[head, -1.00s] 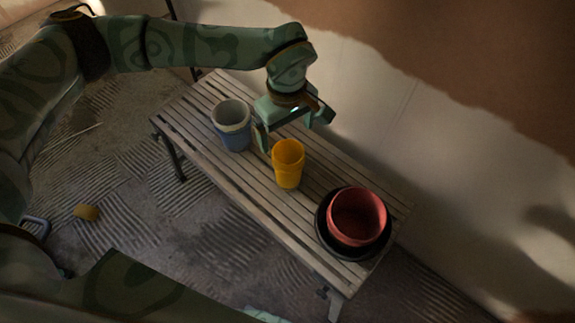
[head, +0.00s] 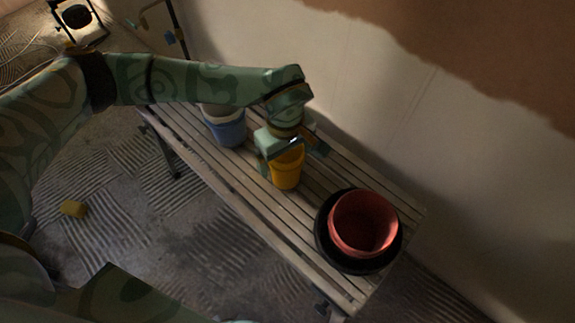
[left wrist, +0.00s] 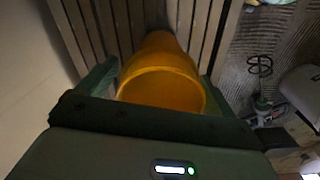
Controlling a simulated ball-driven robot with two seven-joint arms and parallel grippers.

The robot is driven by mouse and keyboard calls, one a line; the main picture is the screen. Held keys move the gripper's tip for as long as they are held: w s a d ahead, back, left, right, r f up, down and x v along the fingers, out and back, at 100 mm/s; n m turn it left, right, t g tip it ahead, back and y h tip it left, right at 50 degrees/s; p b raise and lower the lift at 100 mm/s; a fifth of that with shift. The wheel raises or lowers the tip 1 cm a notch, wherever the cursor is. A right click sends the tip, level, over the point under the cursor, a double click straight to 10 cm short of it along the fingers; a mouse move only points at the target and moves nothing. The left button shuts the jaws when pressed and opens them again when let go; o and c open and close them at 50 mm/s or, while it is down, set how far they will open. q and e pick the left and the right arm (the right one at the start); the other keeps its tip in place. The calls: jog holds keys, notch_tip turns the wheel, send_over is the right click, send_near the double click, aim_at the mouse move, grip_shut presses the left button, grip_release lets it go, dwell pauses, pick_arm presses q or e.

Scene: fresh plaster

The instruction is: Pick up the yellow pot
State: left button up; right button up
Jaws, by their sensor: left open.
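The yellow pot (head: 286,176) stands upright on the slatted wooden bench (head: 262,213), between the blue pot and the red pot. My left gripper (head: 287,158) is open above and around the top of the yellow pot, and hides part of its rim in the head view. In the left wrist view the yellow pot (left wrist: 163,82) lies between the two open fingers, its open mouth toward the camera. Whether a finger touches it I cannot tell. My right gripper is not in view.
A blue pot with a pale rim (head: 226,128) stands on the bench to the left, partly behind my arm. A red pot (head: 362,223) sits in a black dish (head: 325,247) to the right. The wall (head: 420,130) runs close behind the bench. A small yellow block (head: 74,209) lies on the floor.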

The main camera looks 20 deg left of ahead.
pick_arm(q)
jog(key=shift+f, duration=0.15)
jog(key=c, duration=1.1)
